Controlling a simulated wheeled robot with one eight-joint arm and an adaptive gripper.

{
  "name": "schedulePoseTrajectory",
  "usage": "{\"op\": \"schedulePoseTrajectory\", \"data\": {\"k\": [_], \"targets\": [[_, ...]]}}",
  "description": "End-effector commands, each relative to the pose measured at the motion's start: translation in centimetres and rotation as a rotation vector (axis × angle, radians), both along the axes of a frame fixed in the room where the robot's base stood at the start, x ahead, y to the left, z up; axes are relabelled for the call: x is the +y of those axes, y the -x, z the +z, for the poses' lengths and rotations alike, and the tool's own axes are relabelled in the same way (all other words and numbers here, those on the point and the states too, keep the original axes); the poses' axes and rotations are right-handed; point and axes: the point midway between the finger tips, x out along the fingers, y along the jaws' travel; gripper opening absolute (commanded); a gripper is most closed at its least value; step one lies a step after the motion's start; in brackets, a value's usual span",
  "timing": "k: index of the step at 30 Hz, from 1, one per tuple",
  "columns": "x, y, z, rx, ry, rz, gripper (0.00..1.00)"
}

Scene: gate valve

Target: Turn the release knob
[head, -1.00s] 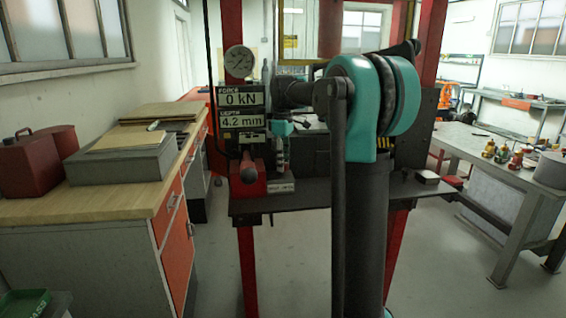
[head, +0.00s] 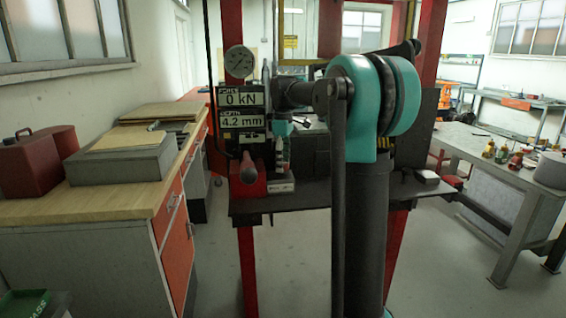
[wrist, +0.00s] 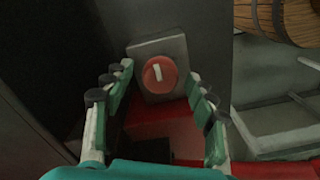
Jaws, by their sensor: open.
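The release knob (wrist: 158,75) is a round red knob with a white bar on its face, nearly upright and slightly tilted. It sits on a square grey plate (wrist: 154,48) in the upper middle of the wrist view. My gripper (wrist: 160,84) is open and empty, with its fingertips spread to the left and right of the knob. I see no finger closed on it; the exact distance is hard to judge. In the head view my gripper (head: 281,158) is small, beside the panel on the press, and the knob cannot be made out.
A panel reads 0 kN (head: 241,99) and 4.2 mm (head: 240,117), below a round gauge (head: 239,61). A wooden workbench (head: 100,205) is left, a grey table (head: 490,150) right.

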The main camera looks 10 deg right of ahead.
Motion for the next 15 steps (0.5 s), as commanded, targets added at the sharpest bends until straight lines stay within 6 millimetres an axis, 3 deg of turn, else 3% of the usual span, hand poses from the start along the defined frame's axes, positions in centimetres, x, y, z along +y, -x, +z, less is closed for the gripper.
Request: {"op": "schedulePoseTrajectory", "data": {"k": [8, 15], "targets": [[0.0, 0.0, 1.0, 0.0, 0.0, 0.0, 0.56], [0.0, 0.0, 5.5, 0.0, 0.0, 0.0, 0.56]]}}
